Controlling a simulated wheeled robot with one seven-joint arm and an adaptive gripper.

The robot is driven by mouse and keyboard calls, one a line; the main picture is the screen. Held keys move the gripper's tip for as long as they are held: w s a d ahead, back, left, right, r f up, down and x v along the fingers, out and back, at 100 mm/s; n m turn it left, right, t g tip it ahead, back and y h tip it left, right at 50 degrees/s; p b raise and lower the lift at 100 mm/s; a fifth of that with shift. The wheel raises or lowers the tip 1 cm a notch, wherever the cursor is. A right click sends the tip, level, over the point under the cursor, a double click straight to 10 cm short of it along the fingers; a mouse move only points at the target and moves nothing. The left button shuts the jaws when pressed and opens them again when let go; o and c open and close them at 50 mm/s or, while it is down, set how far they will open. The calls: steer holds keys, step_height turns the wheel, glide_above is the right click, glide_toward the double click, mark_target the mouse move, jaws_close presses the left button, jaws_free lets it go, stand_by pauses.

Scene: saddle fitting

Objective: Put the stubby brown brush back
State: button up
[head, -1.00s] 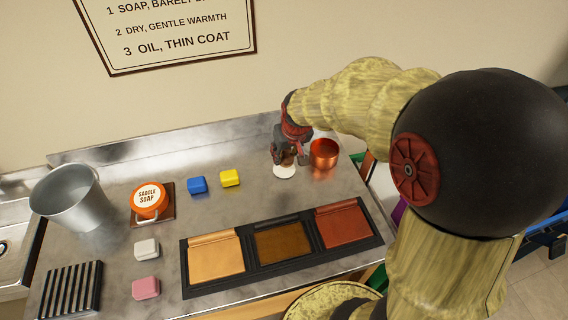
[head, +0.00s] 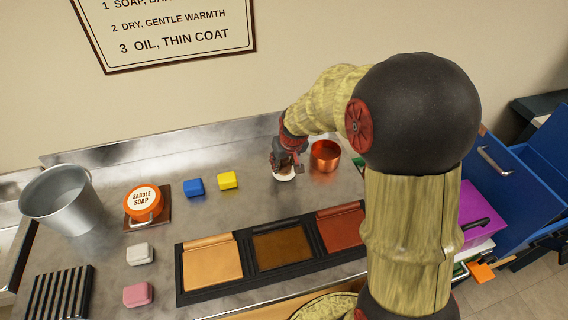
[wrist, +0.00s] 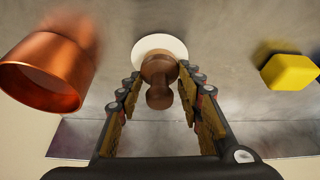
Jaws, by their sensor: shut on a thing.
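The stubby brown brush (wrist: 158,80) has a dark wooden knob handle and stands between my fingers in the wrist view. My gripper (wrist: 160,78) is shut on it; it also shows in the head view (head: 287,160), at the back of the steel counter. A round white disc (wrist: 160,45) shows at the brush's far end, and in the head view (head: 284,178) it lies below my gripper. I cannot tell whether the brush touches the disc or whether the disc is part of it. In the head view my gripper mostly hides the brush.
A copper cup (head: 325,156) stands close right of my gripper. Yellow (head: 228,181) and blue (head: 194,187) blocks, a saddle soap tub (head: 143,200) and a metal bucket (head: 62,200) are to the left. A black tray (head: 282,270) with three coloured pads lies in front.

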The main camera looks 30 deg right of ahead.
steer(key=shift+f, duration=0.2)
steer(key=o, duration=1.1)
steer(key=shift+o, duration=0.6)
steer(key=shift+s+r, duration=0.1)
steer(key=shift+r, duration=0.45)
steer(key=d+p+v, duration=0.1)
steer(key=p+v, duration=0.3)
steer(key=v, duration=0.7)
steer(key=s+a+r, duration=0.4)
steer(key=s, duration=0.3)
steer(key=s+a+r+n, duration=0.1)
steer(key=s+a+r, duration=0.2)
steer(key=s, duration=0.5)
steer(key=s+a+r+t, duration=0.1)
steer(key=s+a+r, duration=0.3)
steer(key=s, duration=0.4)
steer(key=shift+a+r+y, duration=0.3)
steer(key=shift+a+y, duration=0.1)
